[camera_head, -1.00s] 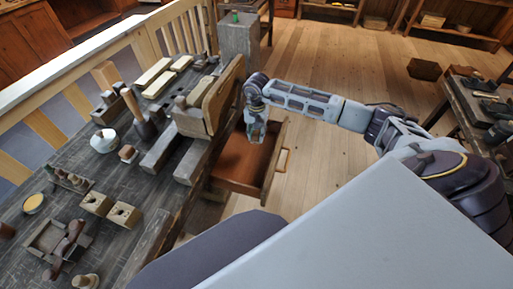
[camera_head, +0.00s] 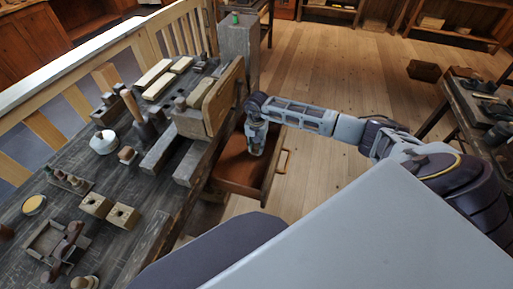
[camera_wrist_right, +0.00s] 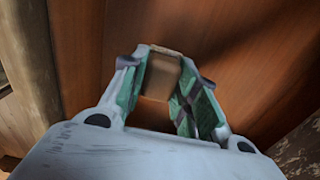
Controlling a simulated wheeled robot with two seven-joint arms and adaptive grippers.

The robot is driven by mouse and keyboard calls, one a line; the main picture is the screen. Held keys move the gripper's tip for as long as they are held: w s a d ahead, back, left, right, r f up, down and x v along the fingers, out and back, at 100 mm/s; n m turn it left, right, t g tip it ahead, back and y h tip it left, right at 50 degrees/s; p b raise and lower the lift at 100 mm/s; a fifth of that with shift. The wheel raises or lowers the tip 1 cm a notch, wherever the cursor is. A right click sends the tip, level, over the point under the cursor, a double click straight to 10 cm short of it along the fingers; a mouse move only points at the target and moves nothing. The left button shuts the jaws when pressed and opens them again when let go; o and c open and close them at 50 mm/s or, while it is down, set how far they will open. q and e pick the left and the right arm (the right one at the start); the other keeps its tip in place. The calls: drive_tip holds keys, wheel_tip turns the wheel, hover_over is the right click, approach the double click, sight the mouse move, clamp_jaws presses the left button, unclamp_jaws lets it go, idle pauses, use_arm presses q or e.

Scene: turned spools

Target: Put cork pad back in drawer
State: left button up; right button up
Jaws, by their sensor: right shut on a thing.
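The open drawer (camera_head: 234,171) juts from the bench, with its reddish-brown floor showing. My right gripper (camera_head: 256,153) reaches down into the drawer opening near its far side. In the right wrist view the gripper (camera_wrist_right: 165,85) is shut on a small tan-brown block, the cork pad (camera_wrist_right: 162,72), held between the green-lined fingers. The drawer's wooden floor (camera_wrist_right: 245,55) fills the view behind the pad; I cannot tell if the pad touches it. In the head view the pad is hidden by the fingers. My left gripper is not in view.
The dark workbench (camera_head: 130,215) on the left carries wooden blocks (camera_head: 94,204), a white round pot (camera_head: 103,142) and other tools. An upright wooden board (camera_head: 222,97) stands close beside my right gripper. The drawer handle (camera_head: 284,161) sticks out over free floor (camera_head: 330,180).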

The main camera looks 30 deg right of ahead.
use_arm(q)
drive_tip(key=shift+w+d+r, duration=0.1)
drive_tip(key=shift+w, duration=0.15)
use_arm(e)
drive_tip(key=shift+f, duration=0.65)
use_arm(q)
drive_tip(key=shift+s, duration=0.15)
use_arm(e)
drive_tip(key=shift+f, duration=0.15)
drive_tip(key=o, duration=0.9)
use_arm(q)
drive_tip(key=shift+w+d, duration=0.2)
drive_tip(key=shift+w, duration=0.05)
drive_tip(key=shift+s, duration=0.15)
use_arm(e)
drive_tip(key=shift+r, duration=0.2)
